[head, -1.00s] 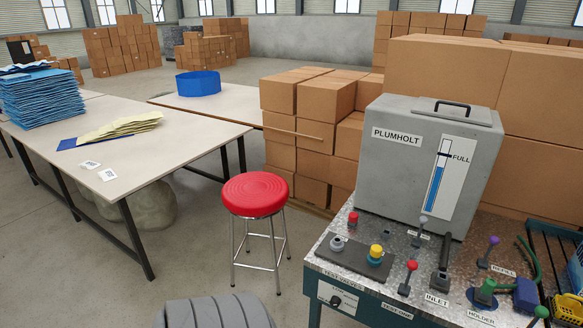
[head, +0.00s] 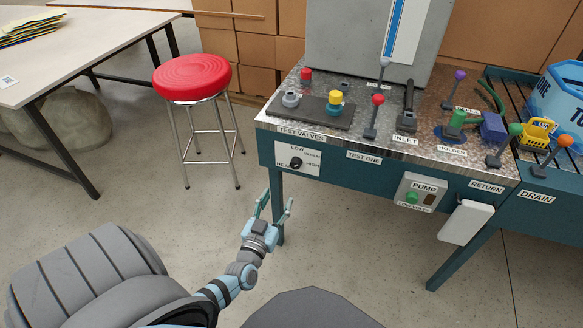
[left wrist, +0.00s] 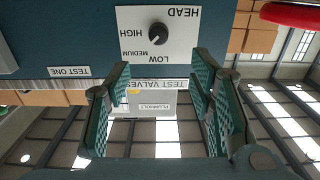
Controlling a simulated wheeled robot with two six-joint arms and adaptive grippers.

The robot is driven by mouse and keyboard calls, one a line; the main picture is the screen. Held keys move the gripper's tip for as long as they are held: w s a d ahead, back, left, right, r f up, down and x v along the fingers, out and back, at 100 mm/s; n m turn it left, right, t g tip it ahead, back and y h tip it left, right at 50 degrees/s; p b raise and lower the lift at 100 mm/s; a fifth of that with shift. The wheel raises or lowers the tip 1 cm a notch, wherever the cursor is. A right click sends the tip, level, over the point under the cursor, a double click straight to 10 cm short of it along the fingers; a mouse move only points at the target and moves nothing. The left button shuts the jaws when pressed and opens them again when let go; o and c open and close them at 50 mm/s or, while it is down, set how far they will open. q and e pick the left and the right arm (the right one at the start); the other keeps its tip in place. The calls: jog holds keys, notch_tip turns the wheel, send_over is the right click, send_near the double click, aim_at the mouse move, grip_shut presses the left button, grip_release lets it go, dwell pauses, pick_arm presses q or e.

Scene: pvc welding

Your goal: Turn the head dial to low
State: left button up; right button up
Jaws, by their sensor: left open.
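The head dial (head: 296,163) is a small black knob on a white plate (head: 283,157) at the left of the teal bench front. In the left wrist view the dial (left wrist: 158,36) appears upside down, with HIGH, MEDIUM and LOW around it and HEAD at one end. I cannot tell its exact pointer direction. My left gripper (head: 276,204) is open and empty, below and in front of the dial, apart from it. In the left wrist view its two green fingers (left wrist: 164,84) stand spread, with the dial beyond them. My right gripper is not in view.
The bench top (head: 380,150) holds several valve levers and a grey tank (head: 345,45). A red stool (head: 192,78) stands left of the bench, and a pale table (head: 85,45) is farther left. A pump switch plate (head: 424,190) is on the bench front. Floor is clear around my gripper.

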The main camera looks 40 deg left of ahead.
aim_at(294, 166)
pick_arm(q)
jog(key=b+x, duration=0.4)
jog(key=x, duration=0.8)
jog(key=shift+w+f+b, duration=0.1)
jog(key=shift+w+b, duration=0.15)
jog(key=shift+b, duration=0.1)
jog(key=shift+w+a+r, duration=0.25)
jog(key=shift+w, duration=0.35)
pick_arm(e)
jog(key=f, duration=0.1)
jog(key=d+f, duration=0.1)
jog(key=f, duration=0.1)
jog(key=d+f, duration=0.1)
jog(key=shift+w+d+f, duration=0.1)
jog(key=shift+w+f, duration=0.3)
pick_arm(q)
jog(key=shift+c, duration=0.6)
jog(key=c, duration=1)
jog(key=shift+c, duration=0.2)
